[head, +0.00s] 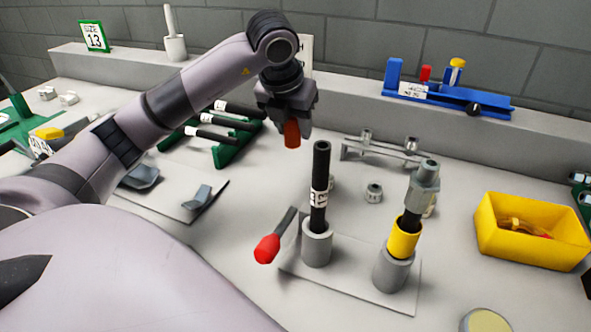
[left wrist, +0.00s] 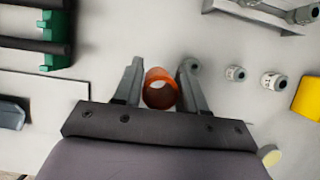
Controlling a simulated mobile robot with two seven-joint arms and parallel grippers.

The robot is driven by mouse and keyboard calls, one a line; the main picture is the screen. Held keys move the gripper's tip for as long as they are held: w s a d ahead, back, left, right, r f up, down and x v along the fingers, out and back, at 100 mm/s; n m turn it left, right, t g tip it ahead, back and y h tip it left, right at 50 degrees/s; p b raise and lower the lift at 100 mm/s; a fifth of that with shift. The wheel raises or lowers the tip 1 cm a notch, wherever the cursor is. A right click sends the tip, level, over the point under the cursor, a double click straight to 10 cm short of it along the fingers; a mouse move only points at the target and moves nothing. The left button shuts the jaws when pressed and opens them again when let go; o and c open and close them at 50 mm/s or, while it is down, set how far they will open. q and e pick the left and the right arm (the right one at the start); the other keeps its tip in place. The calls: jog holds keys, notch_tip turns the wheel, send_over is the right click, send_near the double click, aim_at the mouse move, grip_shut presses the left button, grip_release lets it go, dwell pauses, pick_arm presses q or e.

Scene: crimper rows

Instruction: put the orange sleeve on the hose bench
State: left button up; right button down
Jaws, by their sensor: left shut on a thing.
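My left gripper (head: 289,118) is shut on the orange sleeve (head: 291,136), which hangs below the fingers above the bench. In the left wrist view the sleeve (left wrist: 157,74) is a hollow ring between the two fingers (left wrist: 160,82). A black hose (head: 320,165) with a white label stands upright in a grey holder (head: 317,246), to the right of and nearer than the sleeve; the two are apart. A second upright hose (head: 411,221) carries a yellow sleeve (head: 403,238) and a grey metal fitting (head: 425,177) on top. My right gripper is not in view.
A green rack (head: 236,147) holds several black hoses. A yellow bin (head: 530,236) stands at right, and a blue tool (head: 450,95) lies on the back ledge. Metal fittings lie behind the upright hoses.

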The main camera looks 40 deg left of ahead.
aim_at(289, 147)
pick_arm(q)
notch_tip(289, 147, down, 10)
jog(key=shift+b, duration=0.35)
jog(key=shift+f, duration=0.1)
jog(key=o, duration=1.1)
jog(key=shift+r, duration=0.45)
jog(key=p+v, duration=0.1)
jog(key=v, duration=0.9)
jog(key=shift+f, duration=0.1)
jog(key=shift+v, duration=0.8)
jog(key=shift+s+f, duration=0.1)
jog(key=shift+s, duration=0.1)
